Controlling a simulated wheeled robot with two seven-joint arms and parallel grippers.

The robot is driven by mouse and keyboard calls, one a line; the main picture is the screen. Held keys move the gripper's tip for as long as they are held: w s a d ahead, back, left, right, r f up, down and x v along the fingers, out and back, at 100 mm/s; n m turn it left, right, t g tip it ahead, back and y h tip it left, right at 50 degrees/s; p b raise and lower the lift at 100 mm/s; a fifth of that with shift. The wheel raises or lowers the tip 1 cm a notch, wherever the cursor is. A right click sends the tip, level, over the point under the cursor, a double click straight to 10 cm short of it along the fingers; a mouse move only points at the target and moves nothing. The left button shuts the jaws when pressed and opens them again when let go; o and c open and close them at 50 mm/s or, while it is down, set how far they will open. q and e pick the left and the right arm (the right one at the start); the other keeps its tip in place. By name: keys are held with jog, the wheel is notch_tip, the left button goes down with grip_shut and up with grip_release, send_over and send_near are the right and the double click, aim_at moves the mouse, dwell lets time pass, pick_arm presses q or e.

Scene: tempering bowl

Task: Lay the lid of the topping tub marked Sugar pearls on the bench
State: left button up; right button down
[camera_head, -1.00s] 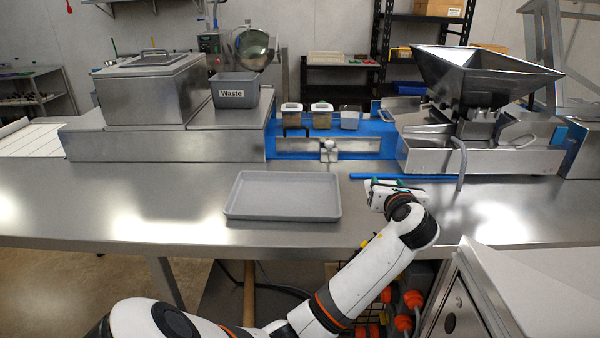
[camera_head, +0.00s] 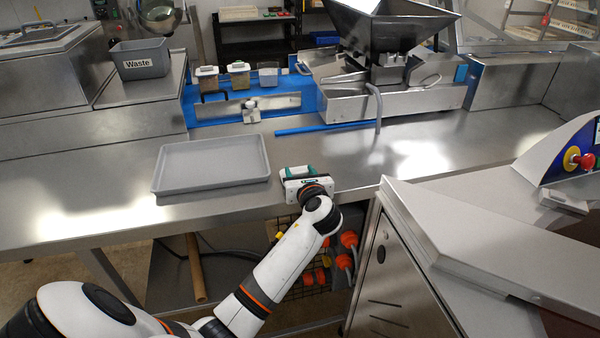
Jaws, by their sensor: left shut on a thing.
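Three small topping tubs stand in a row on the blue surface at the back: a left tub (camera_head: 207,81), a middle tub (camera_head: 238,78) and a right tub (camera_head: 268,77). The left and middle tubs have white lids; the right one looks clear with no white lid. Their marks are too small to read. My left gripper (camera_head: 298,171), with green fingertips, is shut on a small pale thing, apparently a tub lid, mostly hidden by the gripper. It is over the front part of the steel bench (camera_head: 400,150), right of the grey tray. My right gripper is not in view.
The empty grey tray (camera_head: 212,162) lies left of my gripper. A blue bar (camera_head: 318,128) lies behind it. A grey Waste bin (camera_head: 140,60) stands back left and a steel hopper machine (camera_head: 385,75) back right. Bare bench lies right of my gripper.

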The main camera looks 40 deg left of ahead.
pick_arm(q)
jog(key=o, duration=1.4)
jog(key=shift+f, duration=0.1)
jog(key=shift+o, duration=0.2)
